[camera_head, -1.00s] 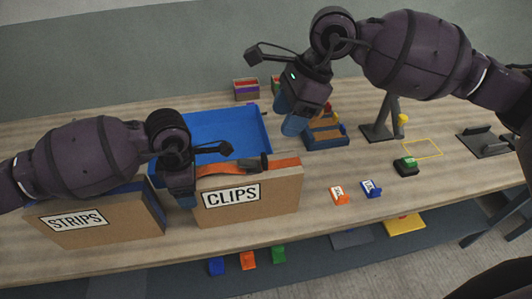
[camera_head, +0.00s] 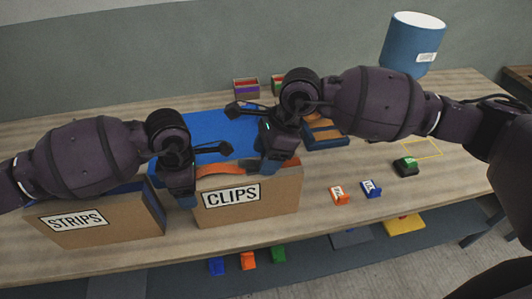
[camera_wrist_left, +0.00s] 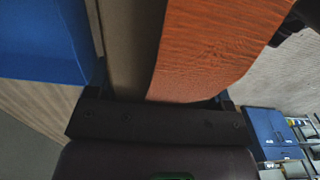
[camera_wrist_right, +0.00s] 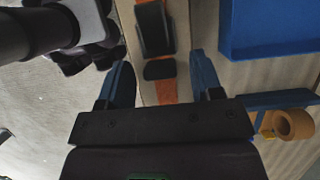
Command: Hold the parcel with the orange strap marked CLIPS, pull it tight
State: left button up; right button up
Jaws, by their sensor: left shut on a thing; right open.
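The CLIPS parcel (camera_head: 270,205) is a brown box standing upright at the table's front edge. An orange strap (camera_head: 225,169) runs along its top; it fills much of the left wrist view (camera_wrist_left: 215,50). A black buckle (camera_wrist_right: 154,30) lies on the strap in the right wrist view. My right gripper (camera_head: 272,170) is open above the parcel's right part. Its blue fingers (camera_wrist_right: 160,85) stand on either side of the parcel's top and strap, which show between them.
The STRIPS parcel (camera_head: 110,222) stands to the left, close to my left arm. A blue tray (camera_head: 225,125) lies behind the parcels. Orange and blue labelled tags (camera_head: 339,196) (camera_head: 371,188) and a green-topped black item (camera_head: 405,166) lie to the right. A blue cylinder (camera_head: 410,48) shows at upper right.

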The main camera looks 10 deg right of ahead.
aim_at(286, 163)
grip_shut()
jog(key=shift+d, duration=2.4)
grip_release()
jog(key=shift+r, duration=0.15)
jog(key=v, duration=1.1)
jog(key=shift+d+r, duration=0.2)
jog(key=shift+r, duration=0.15)
